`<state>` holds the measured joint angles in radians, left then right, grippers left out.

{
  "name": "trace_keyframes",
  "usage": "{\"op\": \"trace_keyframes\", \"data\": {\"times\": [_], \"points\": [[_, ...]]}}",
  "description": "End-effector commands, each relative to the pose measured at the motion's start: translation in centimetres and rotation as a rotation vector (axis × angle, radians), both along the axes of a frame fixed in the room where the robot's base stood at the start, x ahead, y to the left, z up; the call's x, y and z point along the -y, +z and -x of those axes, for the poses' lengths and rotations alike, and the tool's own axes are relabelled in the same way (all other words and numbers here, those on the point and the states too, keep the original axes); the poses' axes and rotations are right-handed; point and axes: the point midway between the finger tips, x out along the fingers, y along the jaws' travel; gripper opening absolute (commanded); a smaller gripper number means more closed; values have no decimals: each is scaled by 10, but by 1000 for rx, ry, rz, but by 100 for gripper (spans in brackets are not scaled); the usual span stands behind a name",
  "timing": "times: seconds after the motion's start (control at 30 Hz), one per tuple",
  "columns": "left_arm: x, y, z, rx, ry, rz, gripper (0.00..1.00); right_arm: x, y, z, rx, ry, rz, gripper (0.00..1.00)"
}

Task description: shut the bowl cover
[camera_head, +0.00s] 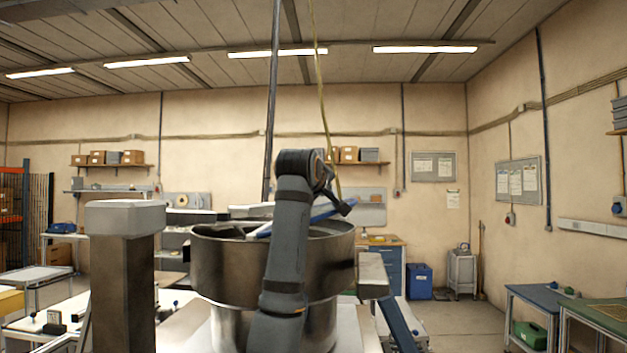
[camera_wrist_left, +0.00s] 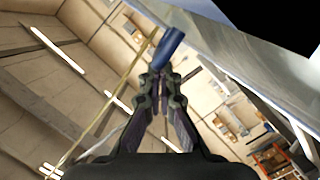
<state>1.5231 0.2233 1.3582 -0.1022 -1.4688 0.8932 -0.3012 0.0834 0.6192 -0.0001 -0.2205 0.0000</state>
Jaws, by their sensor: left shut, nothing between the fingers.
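The large steel bowl (camera_head: 220,270) stands in the middle of the head view, partly behind my arm. A blue bar (camera_head: 325,215) slants across its top, probably part of the cover; how far the cover is open cannot be told. My left gripper (camera_head: 345,208) is at the right part of the bowl's rim, small and dark in this view. In the left wrist view, my left gripper (camera_wrist_left: 160,80) is shut and empty. A blue cylindrical handle (camera_wrist_left: 170,45) is just beyond its fingertips, beside a grey metal surface (camera_wrist_left: 225,50); contact is unclear. My right gripper is out of view.
A square grey post (camera_head: 123,270) stands left of the bowl. A grey block (camera_head: 373,275) is close to its right. Tables stand at the lower right, including a green-topped one (camera_head: 600,315). Floor shows between the bowl and these tables.

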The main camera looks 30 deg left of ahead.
Motion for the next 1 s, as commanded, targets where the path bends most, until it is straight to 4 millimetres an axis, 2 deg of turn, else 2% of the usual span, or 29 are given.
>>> {"op": "trace_keyframes", "data": {"times": [0.2, 0.4, 1.0], "points": [[10, -21, -5, -71, 0, -127, 0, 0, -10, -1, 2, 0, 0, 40], [14, -32, -8, -72, -1, -130, 0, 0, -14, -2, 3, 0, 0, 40], [16, -38, -9, -71, -1, -128, 0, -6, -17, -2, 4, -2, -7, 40]]}}
